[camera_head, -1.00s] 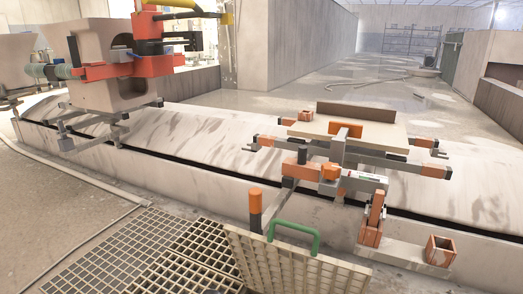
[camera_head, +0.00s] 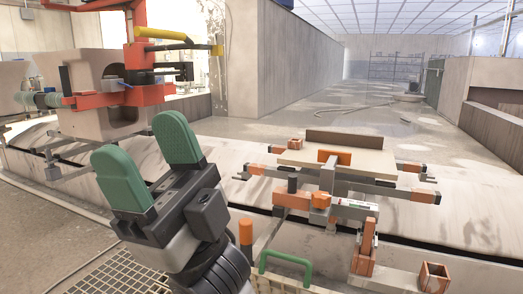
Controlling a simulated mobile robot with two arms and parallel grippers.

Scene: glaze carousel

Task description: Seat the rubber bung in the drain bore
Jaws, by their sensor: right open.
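My right gripper (camera_head: 149,156) is raised large in the foreground, left of centre. Its two green-padded fingers are spread apart with nothing between them. My left gripper is not in view. A small dark cylinder (camera_head: 292,186), perhaps the rubber bung, stands on an orange block of the carousel fixture at centre right. It is well to the right of my right gripper and farther off. I cannot make out the drain bore in this view.
The carousel fixture carries a pale board (camera_head: 372,162). An open orange box (camera_head: 433,277) sits at the lower right. An orange-capped post (camera_head: 246,232) and a green handle (camera_head: 286,260) are low in front. A red clamp frame (camera_head: 118,95) holds a beige ceramic piece at left.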

